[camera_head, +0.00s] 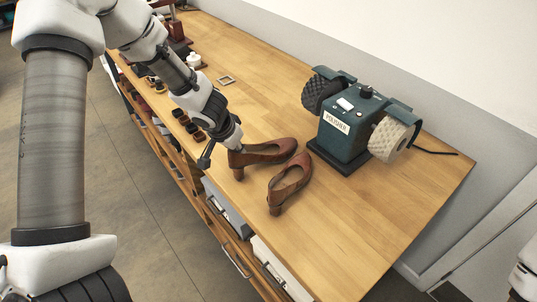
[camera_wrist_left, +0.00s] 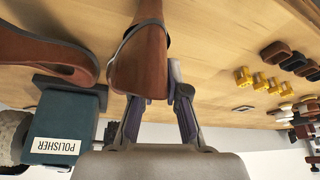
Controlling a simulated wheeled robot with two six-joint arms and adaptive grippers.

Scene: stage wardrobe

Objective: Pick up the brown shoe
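Two brown pumps rest on the wooden bench in the head view. The farther brown shoe (camera_head: 264,152) has its heel end right by my left gripper (camera_head: 222,150). The nearer brown shoe (camera_head: 290,184) lies just in front of it. In the left wrist view one brown shoe (camera_wrist_left: 142,58) reaches down to my left gripper (camera_wrist_left: 157,98), whose fingers are spread. The shoe covers part of one finger; the other finger stands beside it with a gap. I cannot tell whether they touch. The other shoe (camera_wrist_left: 45,50) is at the left there. My right gripper is not in view.
A green polisher (camera_head: 345,133) with two wheels stands behind the shoes, near the wall. A small square frame (camera_head: 226,80) and several small dark and yellow items lie along the bench (camera_head: 370,225) to the left. The bench's right part is clear.

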